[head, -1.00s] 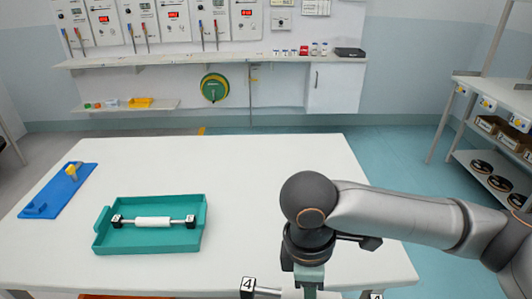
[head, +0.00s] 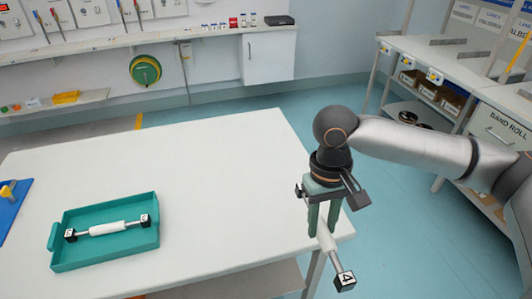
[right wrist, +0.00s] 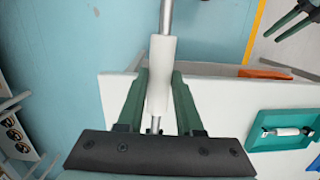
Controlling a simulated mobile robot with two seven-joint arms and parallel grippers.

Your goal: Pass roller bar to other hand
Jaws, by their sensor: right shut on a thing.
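My right gripper (head: 325,230) is shut on a roller bar, by its white roller (head: 327,243), over the table's near right corner. The bar slants, one black end block with a white marked face (head: 345,281) pointing toward me and the other (head: 299,191) behind the gripper. In the right wrist view the white roller (right wrist: 162,65) sits between the green fingers (right wrist: 160,95), with a metal shaft running out of the top. My left gripper is outside the head view. Its two dark green fingers (right wrist: 272,37) show apart at the upper right of the right wrist view, away from the bar.
A second roller bar (head: 107,228) lies in a teal tray (head: 103,259) on the white table (head: 215,165). A blue holder (head: 12,212) is at the left edge. The table's middle is clear. Shelving with boxes (head: 430,85) stands at right.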

